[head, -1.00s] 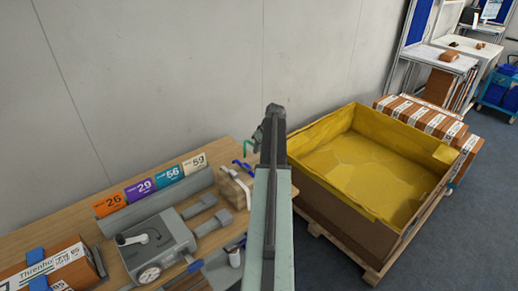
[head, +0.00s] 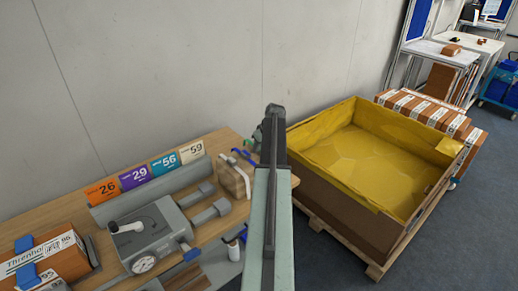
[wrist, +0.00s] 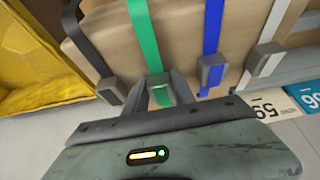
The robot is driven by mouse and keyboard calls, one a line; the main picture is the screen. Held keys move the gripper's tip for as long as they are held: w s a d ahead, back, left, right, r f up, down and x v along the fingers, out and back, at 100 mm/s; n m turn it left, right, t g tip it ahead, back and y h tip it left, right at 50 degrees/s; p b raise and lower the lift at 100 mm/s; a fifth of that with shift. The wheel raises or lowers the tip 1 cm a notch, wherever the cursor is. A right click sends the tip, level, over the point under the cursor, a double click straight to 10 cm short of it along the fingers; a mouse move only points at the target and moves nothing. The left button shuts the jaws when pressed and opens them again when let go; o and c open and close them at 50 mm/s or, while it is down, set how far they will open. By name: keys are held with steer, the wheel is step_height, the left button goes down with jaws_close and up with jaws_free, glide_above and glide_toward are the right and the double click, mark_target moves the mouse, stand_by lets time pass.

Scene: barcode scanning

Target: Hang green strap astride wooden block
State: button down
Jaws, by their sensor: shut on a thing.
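The wooden block (head: 234,180) sits on the bench, partly hidden behind my arm in the head view. It fills the top of the wrist view (wrist: 182,48). My gripper (wrist: 158,88) is shut on the lower end of the green strap (wrist: 141,38), at its grey end piece. The strap runs up in front of the block's face, between a black strap (wrist: 88,45) and a blue strap (wrist: 212,35). I cannot tell whether it touches the block. In the head view my gripper is mostly hidden behind my arm.
A white strap (wrist: 280,30) hangs right of the blue one. Number plates (head: 163,165) and a grey device with a gauge (head: 150,238) stand on the bench. A large yellow-lined crate (head: 360,150) on a pallet stands right of my arm.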

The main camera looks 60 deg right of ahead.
steer(key=shift+s+a+f, duration=0.25)
steer(key=shift+a+f, duration=0.05)
steer(key=c, duration=1)
jaws_free()
steer(key=shift+o, duration=0.2)
steer(key=shift+s+r+p, duration=0.1)
steer(key=shift+r+p, duration=0.45)
steer(key=shift+p, duration=0.2)
steer(key=p+v, duration=0.6)
steer(key=v, duration=0.1)
steer(key=shift+d+r, duration=0.15)
steer(key=shift+r, duration=0.05)
steer(key=shift+f, duration=0.1)
steer(key=shift+w, duration=0.2)
